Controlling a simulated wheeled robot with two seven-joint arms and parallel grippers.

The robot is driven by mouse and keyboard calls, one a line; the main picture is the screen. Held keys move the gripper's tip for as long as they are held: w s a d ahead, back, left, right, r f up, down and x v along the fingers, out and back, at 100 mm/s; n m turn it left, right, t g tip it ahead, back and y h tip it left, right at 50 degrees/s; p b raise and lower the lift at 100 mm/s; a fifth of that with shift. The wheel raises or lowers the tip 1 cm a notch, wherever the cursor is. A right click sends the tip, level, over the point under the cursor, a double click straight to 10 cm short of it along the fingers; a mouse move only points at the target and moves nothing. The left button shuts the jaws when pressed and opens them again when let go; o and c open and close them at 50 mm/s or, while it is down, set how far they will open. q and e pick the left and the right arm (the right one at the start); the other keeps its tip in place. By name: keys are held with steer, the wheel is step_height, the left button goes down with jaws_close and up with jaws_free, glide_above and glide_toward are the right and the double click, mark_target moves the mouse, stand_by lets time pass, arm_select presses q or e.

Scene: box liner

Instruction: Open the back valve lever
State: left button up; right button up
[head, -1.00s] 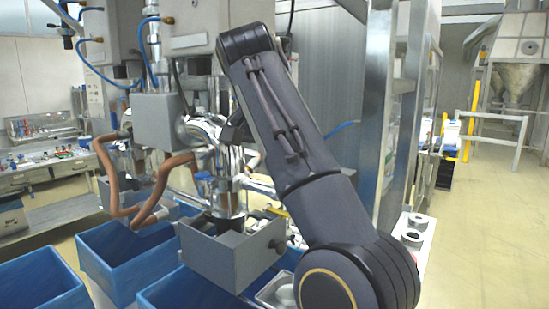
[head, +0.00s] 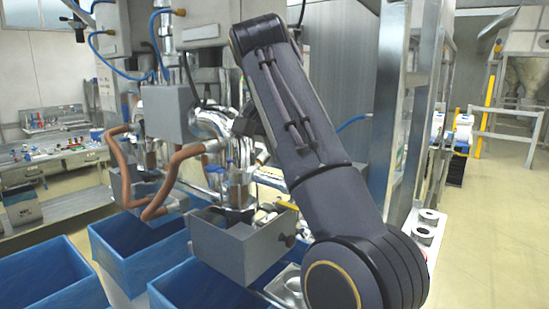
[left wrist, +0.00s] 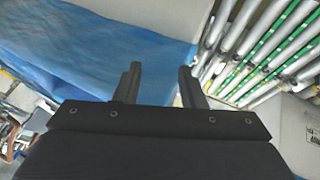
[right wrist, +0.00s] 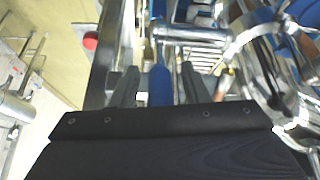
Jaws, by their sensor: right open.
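The back valve lever is not clearly made out in the head view; my right arm covers part of the machine. Shiny steel pipework (head: 212,122) stands over a grey box-shaped hopper (head: 243,247), with a small blue piece (head: 214,172) beside the pipe. In the right wrist view, my right gripper (right wrist: 158,86) is open. A blue upright strip (right wrist: 159,62), possibly a lever handle, shows between its fingers, and I see no grip on it. My left gripper (left wrist: 158,84) is open and empty, in front of a blue surface (left wrist: 90,50).
Blue bins (head: 50,280) stand below the machine. Brown hoses (head: 165,195) loop at its front. A steel frame post (head: 388,110) rises right of my arm. In the left wrist view, metal rollers with green strips (left wrist: 265,60) lie at right. Open floor (head: 500,220) is at the right.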

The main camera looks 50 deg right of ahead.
steer(key=shift+r, duration=0.1)
steer(key=shift+a+r, duration=0.25)
steer(key=shift+r, duration=0.15)
steer(key=s+a, duration=0.3)
steer(key=a, duration=0.8)
steer(key=shift+a, duration=0.4)
steer(key=shift+c, duration=0.2)
